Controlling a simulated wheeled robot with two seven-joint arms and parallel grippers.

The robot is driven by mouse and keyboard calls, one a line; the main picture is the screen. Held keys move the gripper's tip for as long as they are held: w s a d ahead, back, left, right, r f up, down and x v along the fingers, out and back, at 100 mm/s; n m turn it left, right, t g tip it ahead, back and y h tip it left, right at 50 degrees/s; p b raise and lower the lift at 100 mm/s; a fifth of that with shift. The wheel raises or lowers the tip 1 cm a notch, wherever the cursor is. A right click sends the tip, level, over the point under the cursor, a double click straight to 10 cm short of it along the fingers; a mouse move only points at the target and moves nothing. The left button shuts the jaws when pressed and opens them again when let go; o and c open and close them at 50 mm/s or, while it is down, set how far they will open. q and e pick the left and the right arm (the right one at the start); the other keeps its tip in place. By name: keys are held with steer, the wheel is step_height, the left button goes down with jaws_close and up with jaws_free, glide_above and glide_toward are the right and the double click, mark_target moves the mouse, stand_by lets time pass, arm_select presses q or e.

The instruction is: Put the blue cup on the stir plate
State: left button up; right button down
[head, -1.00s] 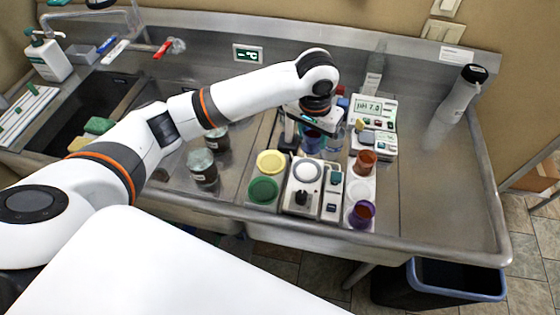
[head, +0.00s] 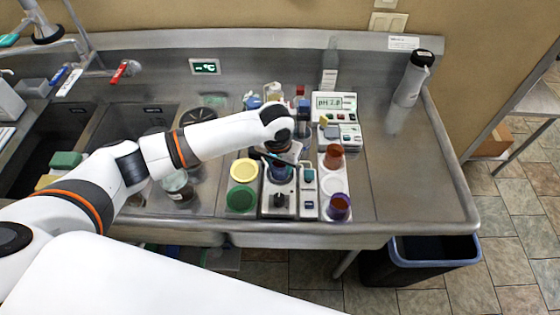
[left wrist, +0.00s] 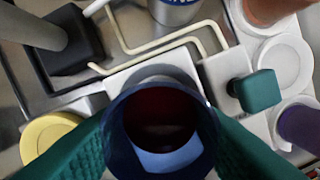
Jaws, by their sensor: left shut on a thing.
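The blue cup (head: 280,174) is held by my left gripper (head: 281,160) over the white stir plate (head: 278,202), hiding its round top in the head view. In the left wrist view the cup (left wrist: 160,130) is seen from above, with dark red contents, between teal fingers (left wrist: 160,145) that press on both sides. A white part of the stir plate (left wrist: 120,82) shows behind it. I cannot tell whether the cup's base touches the plate. My right gripper is not in view.
Yellow (head: 243,170) and green (head: 240,199) lids lie left of the stir plate. A narrow white device with a teal knob (head: 308,178) stands right of it. A tray with an orange-brown cup (head: 333,156) and a purple cup (head: 340,206) lies further right.

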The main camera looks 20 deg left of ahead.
arm_select(q)
steer(key=shift+f, duration=0.1)
steer(key=o, duration=1.1)
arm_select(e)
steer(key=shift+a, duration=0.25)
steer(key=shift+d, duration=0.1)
arm_select(q)
steer(key=shift+r, duration=0.25)
steer(key=shift+s+a+r+b, duration=0.1)
steer(key=shift+s+r+b, duration=0.2)
steer(key=shift+r, duration=1.65)
steer(key=shift+s+d+r+b, duration=0.15)
steer(key=shift+r+b, duration=0.2)
steer(key=shift+r, duration=1.65)
steer(key=shift+s+a+r+b, duration=0.15)
steer(key=shift+s+r+b, duration=0.15)
steer(key=shift+r, duration=1.65)
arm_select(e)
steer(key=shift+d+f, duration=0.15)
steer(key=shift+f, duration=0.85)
